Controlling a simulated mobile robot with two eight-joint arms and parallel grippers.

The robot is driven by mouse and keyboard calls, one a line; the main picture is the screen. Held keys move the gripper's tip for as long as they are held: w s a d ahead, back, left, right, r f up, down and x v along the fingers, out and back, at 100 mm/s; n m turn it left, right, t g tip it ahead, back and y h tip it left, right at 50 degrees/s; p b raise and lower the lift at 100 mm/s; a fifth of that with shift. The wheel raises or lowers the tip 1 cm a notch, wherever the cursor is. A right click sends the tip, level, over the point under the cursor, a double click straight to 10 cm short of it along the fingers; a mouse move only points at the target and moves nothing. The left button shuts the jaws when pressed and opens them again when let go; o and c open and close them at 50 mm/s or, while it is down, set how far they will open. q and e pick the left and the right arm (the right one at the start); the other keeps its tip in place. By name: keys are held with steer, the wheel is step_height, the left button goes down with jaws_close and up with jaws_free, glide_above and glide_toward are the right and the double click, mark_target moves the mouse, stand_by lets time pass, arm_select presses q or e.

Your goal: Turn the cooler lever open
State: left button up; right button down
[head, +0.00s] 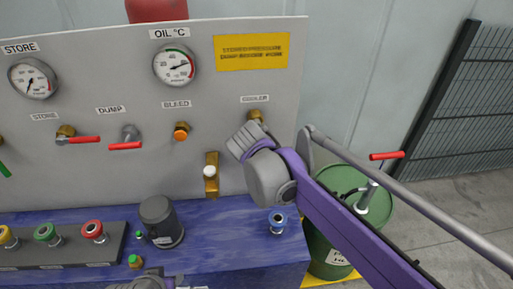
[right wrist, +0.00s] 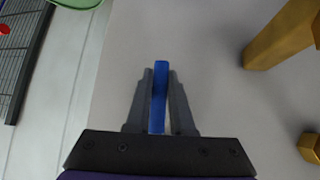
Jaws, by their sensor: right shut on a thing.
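The cooler valve's brass body (head: 256,115) shows under the COOLER label (head: 255,99) on the upright grey panel. Its lever is hidden behind my right gripper (head: 240,143) in the head view. In the right wrist view, my right gripper (right wrist: 158,105) is shut on a blue lever handle (right wrist: 160,75), which lies between the two fingers and sticks out past their tips. A grey part of mine, likely the left gripper, is cut off at the bottom edge of the head view; its fingers do not show.
The DUMP lever (head: 125,146) and STORE lever (head: 84,140) have red handles, left of an orange BLEED knob (head: 181,131). A brass fitting (head: 211,180) sits below. A blue bench (head: 225,235) runs underneath. A green drum (head: 332,250) stands right, before a mesh fence (head: 465,100).

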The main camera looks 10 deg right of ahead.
steer(key=c, duration=0.8)
jaws_free()
steer(key=shift+d, duration=0.1)
steer(key=v, duration=1)
steer(key=shift+s+r, duration=0.25)
steer(key=shift+s, duration=0.05)
steer(key=s+d+f+g, duration=0.1)
steer(key=s+d+f, duration=0.3)
steer(key=s+f, duration=0.2)
steer(key=s+d+f+n+g+y, duration=0.1)
steer(key=s+d+f, duration=0.2)
steer(key=s+f, duration=0.4)
steer(key=s+d+f+n+g+y, duration=0.1)
steer(key=s+d+f, duration=0.3)
steer(key=f, duration=0.5)
steer(key=shift+s+d+f, duration=0.1)
steer(key=shift+s+d, duration=0.1)
steer(key=shift+s, duration=0.45)
steer(key=shift+s+d+f, duration=0.1)
steer(key=shift+s+d, duration=0.1)
steer(key=shift+s, duration=0.45)
